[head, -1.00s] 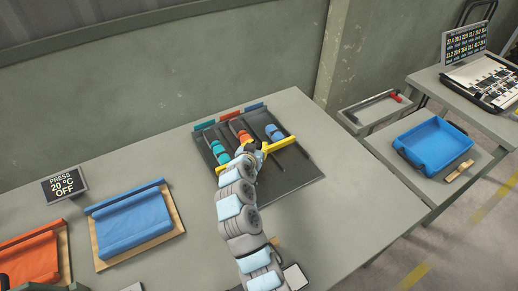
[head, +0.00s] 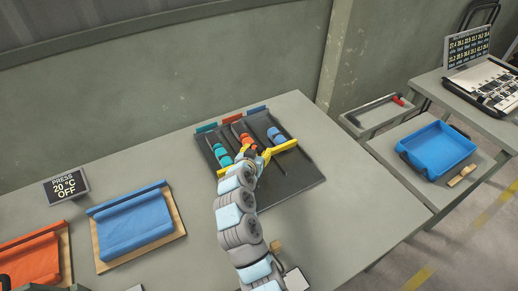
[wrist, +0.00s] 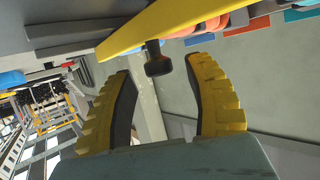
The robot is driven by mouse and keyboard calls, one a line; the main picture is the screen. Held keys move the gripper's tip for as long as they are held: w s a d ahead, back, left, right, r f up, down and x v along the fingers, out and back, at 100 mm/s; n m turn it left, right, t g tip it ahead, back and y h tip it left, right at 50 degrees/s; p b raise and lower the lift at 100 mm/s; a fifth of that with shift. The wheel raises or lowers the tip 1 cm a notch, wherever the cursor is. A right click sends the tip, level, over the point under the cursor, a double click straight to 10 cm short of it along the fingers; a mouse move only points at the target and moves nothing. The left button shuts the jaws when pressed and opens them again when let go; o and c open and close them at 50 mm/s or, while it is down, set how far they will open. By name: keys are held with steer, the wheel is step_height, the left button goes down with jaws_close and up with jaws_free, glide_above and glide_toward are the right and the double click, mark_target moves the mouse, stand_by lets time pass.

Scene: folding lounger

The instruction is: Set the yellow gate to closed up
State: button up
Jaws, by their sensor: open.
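The yellow gate (head: 284,147) is a long bar lying across the lanes of a dark tray (head: 296,187). My gripper (head: 257,157) is at the gate's middle in the head view, partly hiding it. In the wrist view the gate (wrist: 165,25) runs slantwise across the top. A dark knob (wrist: 157,66) hangs from it, between the two yellow-backed fingers of my gripper (wrist: 163,67). The fingers are spread, with gaps on both sides of the knob. I cannot tell how deep the knob sits between them.
Teal (head: 220,154), orange (head: 241,132) and blue (head: 276,135) pieces lie in the tray's lanes. Blue cloth on a board (head: 132,224) and a small sign (head: 66,187) are at left. A blue bin (head: 437,150) stands on another table at right. The bench right of the tray is clear.

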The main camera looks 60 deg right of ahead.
steer(key=v, duration=1)
steer(key=shift+a, duration=0.1)
stand_by(0.5)
